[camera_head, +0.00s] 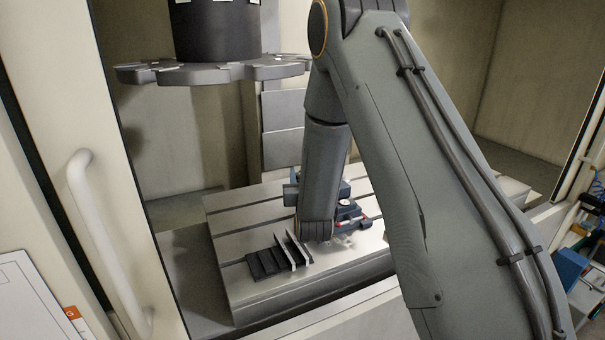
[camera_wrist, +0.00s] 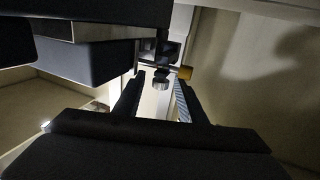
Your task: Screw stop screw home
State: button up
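In the wrist view, my gripper (camera_wrist: 158,98) has its two dark fingers apart, with a clear gap between them. Beyond the fingertips is a small grey round screw head (camera_wrist: 161,84) on a dark fixture (camera_wrist: 161,48). A brass-coloured cylindrical end (camera_wrist: 184,72) sticks out to its right. I cannot tell for certain which of these is the stop screw, or how far it is screwed in. Neither appears touched by the fingers. In the head view, the fixture (camera_head: 347,210) sits on the slotted machine table (camera_head: 235,217), and my wrist hides part of it and the fingers.
A black rack with upright plates (camera_head: 277,259) stands on the table left of my wrist. A tool carousel (camera_head: 215,72) and dark spindle (camera_head: 213,30) hang above. The machine door with its handle (camera_head: 105,245) is at left. Blue items (camera_head: 568,268) lie at far right.

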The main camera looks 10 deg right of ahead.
grip_shut()
